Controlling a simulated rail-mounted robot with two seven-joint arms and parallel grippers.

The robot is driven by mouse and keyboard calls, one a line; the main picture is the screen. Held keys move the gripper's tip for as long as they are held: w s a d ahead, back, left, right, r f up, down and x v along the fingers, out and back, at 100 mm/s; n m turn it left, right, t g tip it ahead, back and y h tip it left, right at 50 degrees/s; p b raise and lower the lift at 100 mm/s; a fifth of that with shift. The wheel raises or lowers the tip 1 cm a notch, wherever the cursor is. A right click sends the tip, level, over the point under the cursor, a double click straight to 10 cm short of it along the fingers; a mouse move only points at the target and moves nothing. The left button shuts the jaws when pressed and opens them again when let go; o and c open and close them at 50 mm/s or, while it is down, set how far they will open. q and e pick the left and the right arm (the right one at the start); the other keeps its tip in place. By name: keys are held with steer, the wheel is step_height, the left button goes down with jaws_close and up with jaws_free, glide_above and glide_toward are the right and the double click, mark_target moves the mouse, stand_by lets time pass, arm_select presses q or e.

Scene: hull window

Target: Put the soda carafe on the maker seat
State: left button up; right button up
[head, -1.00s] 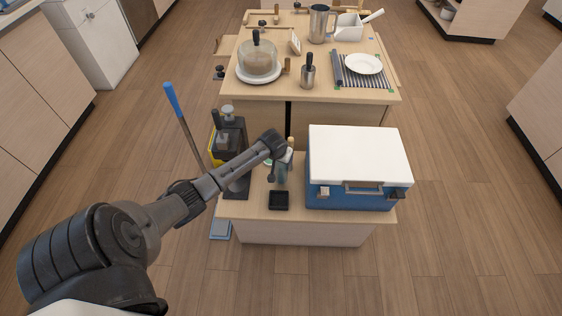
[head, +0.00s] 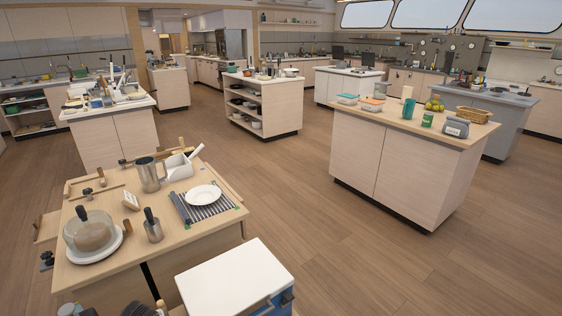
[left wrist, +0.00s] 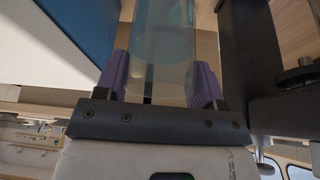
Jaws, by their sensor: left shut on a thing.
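In the left wrist view my left gripper (left wrist: 162,88) is shut on a clear, slightly bluish cylinder, which looks like the soda carafe (left wrist: 163,35). Its purple finger pads press on both sides, and the carafe's far end runs out of the top of the picture. A black upright body, probably the soda maker (left wrist: 244,55), stands close to the right of the carafe. Its seat cannot be made out. In the head view only a small top part, probably of the maker (head: 70,309), shows at the bottom edge. My right gripper is in no view.
The cooler with the white lid (head: 235,278) stands near the bottom of the head view; its blue and white side (left wrist: 60,40) is left of the carafe. The wooden table (head: 105,275) behind holds a glass dome (head: 90,230), a steel jug (head: 150,174) and a plate (head: 203,195).

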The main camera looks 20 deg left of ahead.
arm_select(q)
steer(key=shift+m+t, duration=0.3)
steer(key=shift+m, duration=0.3)
steer(key=d, duration=0.3)
steer(key=s+d+r, duration=0.1)
steer(key=d, duration=0.3)
steer(key=d+r, duration=0.1)
steer(key=d, duration=0.3)
steer(key=shift+s+r, duration=0.25)
jaws_close()
steer(key=d+r+m+t+h+p, duration=0.1)
steer(key=d+r+m+h+p, duration=0.6)
steer(key=d+r, duration=1.55)
step_height(320, 180, up, 40)
steer(key=w+a+m+y+p, duration=0.1)
steer(key=m+p, duration=0.6)
steer(key=p, duration=3.1)
steer(key=shift+w+r+m+p, duration=0.15)
steer(key=shift+r+m+p, duration=0.1)
steer(key=shift+m+p, duration=0.15)
